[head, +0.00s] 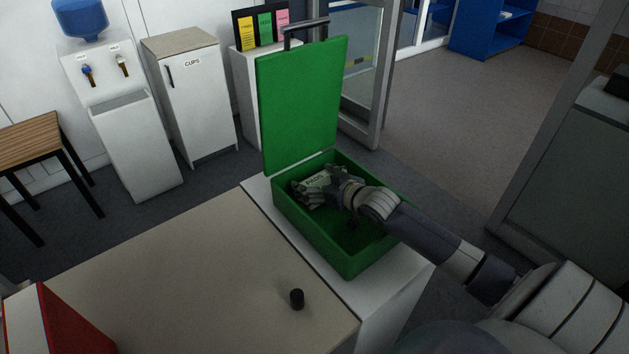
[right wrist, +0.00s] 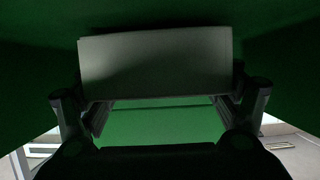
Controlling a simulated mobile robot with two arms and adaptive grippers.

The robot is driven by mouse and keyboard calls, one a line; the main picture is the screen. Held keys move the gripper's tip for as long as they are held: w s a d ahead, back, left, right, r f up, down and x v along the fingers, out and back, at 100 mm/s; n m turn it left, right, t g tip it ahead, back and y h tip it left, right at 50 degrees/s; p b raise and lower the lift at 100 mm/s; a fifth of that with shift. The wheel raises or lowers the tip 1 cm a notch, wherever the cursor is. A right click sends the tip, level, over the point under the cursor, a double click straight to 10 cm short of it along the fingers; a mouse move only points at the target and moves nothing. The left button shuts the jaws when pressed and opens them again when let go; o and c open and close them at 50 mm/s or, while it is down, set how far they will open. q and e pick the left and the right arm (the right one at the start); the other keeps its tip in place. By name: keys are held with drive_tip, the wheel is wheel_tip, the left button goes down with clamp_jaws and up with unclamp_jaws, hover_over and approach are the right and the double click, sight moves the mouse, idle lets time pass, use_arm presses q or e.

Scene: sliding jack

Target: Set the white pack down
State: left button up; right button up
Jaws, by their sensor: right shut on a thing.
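The white pack (head: 318,181), with dark lettering on it, is inside the open green case (head: 350,262). My right gripper (head: 322,190) reaches into the case from the right and is shut on the pack. In the right wrist view the pack (right wrist: 155,65) spans between the two fingers (right wrist: 160,100), with green case surfaces around it. I cannot tell whether the pack touches the case floor. The green lid (head: 298,105) stands upright at the back. My left gripper is not in view.
The case rests on a white surface (head: 400,285) beside a beige tabletop (head: 190,275). A small black knob (head: 297,298) stands on the tabletop. A red and white object (head: 55,320) is at the lower left. A water dispenser (head: 125,130) and white cabinet (head: 195,100) stand behind.

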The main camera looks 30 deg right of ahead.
drive_tip(key=shift+w, duration=0.15)
drive_tip(key=shift+f, duration=0.3)
drive_tip(key=o, duration=1)
